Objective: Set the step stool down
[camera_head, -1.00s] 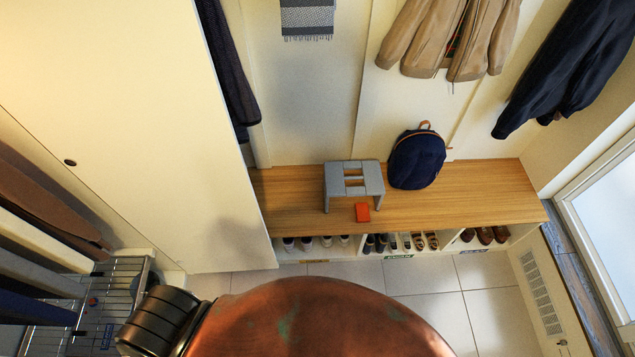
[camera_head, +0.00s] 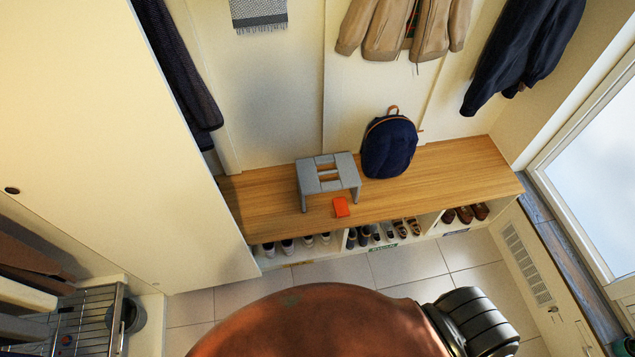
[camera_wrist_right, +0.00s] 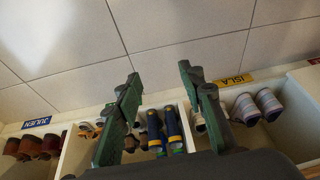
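The grey step stool (camera_head: 327,172) stands on the wooden bench top (camera_head: 440,172), left of the middle. A small orange-red box (camera_head: 341,207) lies beside its front leg. Neither of my grippers shows in the head view. In the right wrist view my right gripper (camera_wrist_right: 158,85) has its two green fingers spread apart with nothing between the tips. It is over the front of the shoe cubbies (camera_wrist_right: 66,158), and the stool is out of that view. My left gripper is not in view.
A dark blue backpack (camera_head: 389,146) stands on the bench right of the stool. Shoes fill the cubbies below. Coats (camera_head: 405,28) hang above. A tall cream panel (camera_head: 120,150) stands at left, and a wire rack (camera_head: 88,320) at lower left. The tiled floor (camera_head: 420,265) before the bench is clear.

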